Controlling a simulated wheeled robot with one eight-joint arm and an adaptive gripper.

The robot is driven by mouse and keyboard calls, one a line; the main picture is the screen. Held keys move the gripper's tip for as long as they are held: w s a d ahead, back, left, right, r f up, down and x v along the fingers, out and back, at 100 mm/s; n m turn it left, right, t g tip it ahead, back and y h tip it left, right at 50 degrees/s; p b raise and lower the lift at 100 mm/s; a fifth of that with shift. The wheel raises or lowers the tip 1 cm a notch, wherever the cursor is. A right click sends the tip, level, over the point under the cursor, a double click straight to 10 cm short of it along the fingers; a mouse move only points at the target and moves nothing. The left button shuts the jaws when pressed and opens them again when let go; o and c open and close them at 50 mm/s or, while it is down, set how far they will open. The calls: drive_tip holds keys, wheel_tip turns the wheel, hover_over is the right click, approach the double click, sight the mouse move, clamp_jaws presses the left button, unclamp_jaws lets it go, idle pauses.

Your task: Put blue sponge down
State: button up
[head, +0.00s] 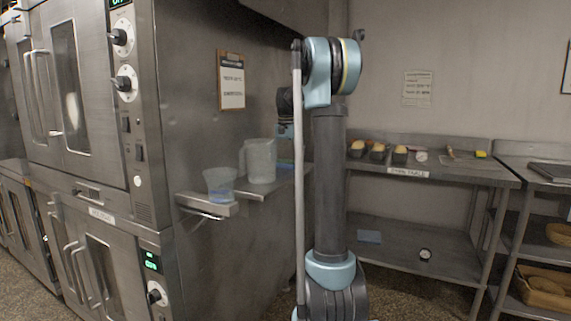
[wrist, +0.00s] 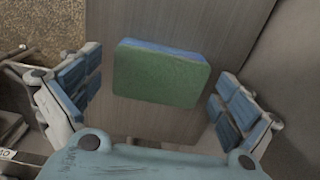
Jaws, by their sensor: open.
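The blue sponge (wrist: 158,75) lies flat on a grey metal surface in the wrist view, with a green face toward the camera and a blue edge along its far side. My gripper (wrist: 157,92) is open, with one blue-padded finger on each side of the sponge and a visible gap to both. In the head view, my gripper (head: 285,132) is partly hidden behind my arm, over the side shelf (head: 249,191) by the oven. A small blue patch beneath it there may be the sponge, but it is too small to tell.
A clear pitcher (head: 260,161) and a cup with blue liquid (head: 219,184) stand on the side shelf, left of my gripper. A clipboard (head: 231,81) hangs on the oven side.

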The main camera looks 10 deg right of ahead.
sight(286, 160)
wheel_tip(286, 160, up, 12)
drive_tip(key=shift+f, duration=0.2)
idle(0.4)
